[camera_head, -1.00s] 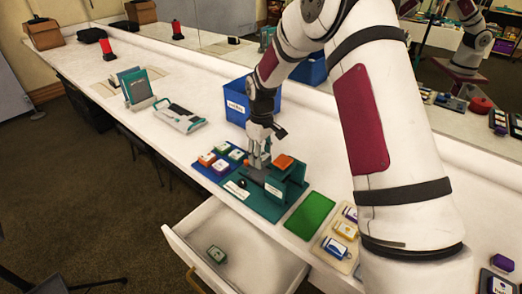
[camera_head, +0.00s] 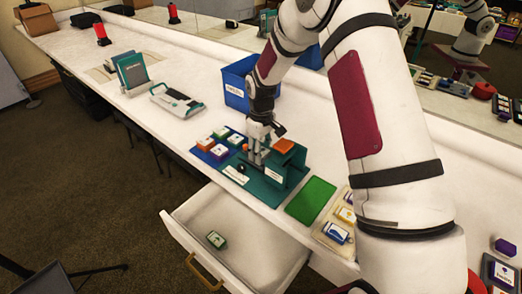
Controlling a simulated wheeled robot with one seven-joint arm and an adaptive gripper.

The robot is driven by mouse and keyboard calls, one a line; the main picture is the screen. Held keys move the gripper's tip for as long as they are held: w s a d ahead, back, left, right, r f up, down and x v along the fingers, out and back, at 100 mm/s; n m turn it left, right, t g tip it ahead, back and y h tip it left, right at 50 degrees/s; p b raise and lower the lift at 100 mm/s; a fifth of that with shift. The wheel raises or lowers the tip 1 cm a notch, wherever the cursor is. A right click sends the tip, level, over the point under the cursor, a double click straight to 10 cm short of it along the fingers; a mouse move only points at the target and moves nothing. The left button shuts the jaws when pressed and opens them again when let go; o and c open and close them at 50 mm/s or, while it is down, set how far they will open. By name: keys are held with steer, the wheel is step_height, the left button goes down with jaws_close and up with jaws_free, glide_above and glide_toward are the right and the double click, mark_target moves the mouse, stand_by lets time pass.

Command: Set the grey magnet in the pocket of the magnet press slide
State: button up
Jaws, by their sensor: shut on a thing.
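The magnet press (camera_head: 289,173) is a dark teal fixture with an orange block (camera_head: 283,146) on top, standing on a teal base board on the counter. My gripper (camera_head: 255,160) points down at the press's left side, over the slide area. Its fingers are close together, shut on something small. The grey magnet shows no clear outline of its own; it appears to be between the fingertips. The slide's pocket is hidden by the fingers and too small to make out. I cannot tell whether the magnet touches the slide.
A blue tray (camera_head: 203,157) of colored pieces lies left of the press. A blue bin (camera_head: 236,94) stands behind. A green mat (camera_head: 310,200) and a beige tray (camera_head: 329,241) lie right. An open drawer (camera_head: 245,244) below holds a green-edged piece (camera_head: 216,240).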

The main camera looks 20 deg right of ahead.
steer(key=o, duration=1.2)
step_height(320, 180, up, 12)
